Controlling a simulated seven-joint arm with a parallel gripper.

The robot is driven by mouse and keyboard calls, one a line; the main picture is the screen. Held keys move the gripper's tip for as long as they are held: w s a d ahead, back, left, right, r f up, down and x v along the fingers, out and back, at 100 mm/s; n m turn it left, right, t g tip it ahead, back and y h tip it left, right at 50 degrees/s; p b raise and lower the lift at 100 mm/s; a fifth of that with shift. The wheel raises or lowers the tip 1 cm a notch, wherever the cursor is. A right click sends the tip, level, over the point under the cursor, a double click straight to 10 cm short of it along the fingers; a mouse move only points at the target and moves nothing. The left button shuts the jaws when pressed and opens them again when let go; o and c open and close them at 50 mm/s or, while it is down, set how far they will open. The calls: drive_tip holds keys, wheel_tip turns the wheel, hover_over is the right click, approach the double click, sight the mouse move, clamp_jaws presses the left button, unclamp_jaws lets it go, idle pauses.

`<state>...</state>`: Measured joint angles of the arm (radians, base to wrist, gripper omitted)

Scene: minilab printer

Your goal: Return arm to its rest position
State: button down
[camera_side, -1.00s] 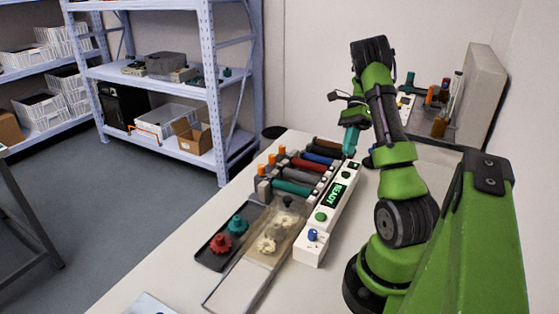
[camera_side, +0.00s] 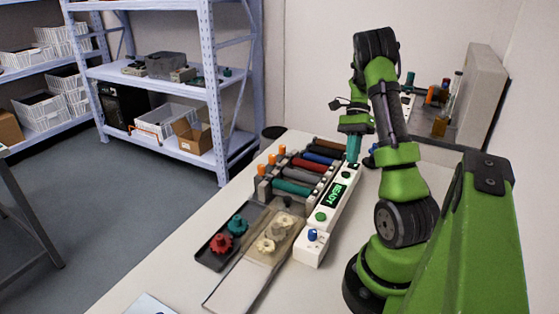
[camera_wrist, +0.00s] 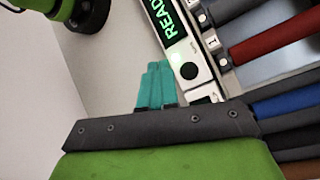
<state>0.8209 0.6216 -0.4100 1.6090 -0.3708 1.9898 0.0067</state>
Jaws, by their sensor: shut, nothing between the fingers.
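My green arm stands on the right of the table in the side view. My gripper (camera_side: 353,149) points down, with teal fingers, at the far end of the white control panel. In the wrist view my gripper (camera_wrist: 156,84) shows its teal fingers together with nothing between them. The panel's display (camera_side: 337,192) glows green and reads "READY". The display also shows in the wrist view (camera_wrist: 170,24). The fingertips appear close beside the panel; I cannot tell whether they touch it.
Several coloured cylinders (camera_side: 302,174) lie in a rack left of the panel. A dark tray (camera_side: 208,254) holds a red and a teal gear; a clear-lidded tray (camera_side: 236,283) holds pale gears. A grey upright block (camera_side: 478,95) stands at the back right. Shelving (camera_side: 214,85) stands beyond the table.

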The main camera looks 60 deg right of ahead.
drive_tip(key=w+a+r+n+t+h, duration=0.2)
drive_tip(key=w+a+r+n+h, duration=0.3)
drive_tip(key=w+a+n, duration=0.4)
drive_tip(key=s+a+r+n+t, duration=0.1)
drive_tip(key=a+r+n+t, duration=0.1)
drive_tip(key=a, duration=0.6)
drive_tip(key=a+r+n+t, duration=0.2)
drive_tip(key=a+r+n, duration=0.1)
drive_tip(key=a, duration=0.5)
drive_tip(key=s+a+r+n+t, duration=0.1)
drive_tip(key=a+r+n+t, duration=0.2)
drive_tip(key=a, duration=0.5)
drive_tip(key=shift+s+r+n, duration=0.2)
drive_tip(key=shift+s+n, duration=0.15)
drive_tip(key=shift+n, duration=0.55)
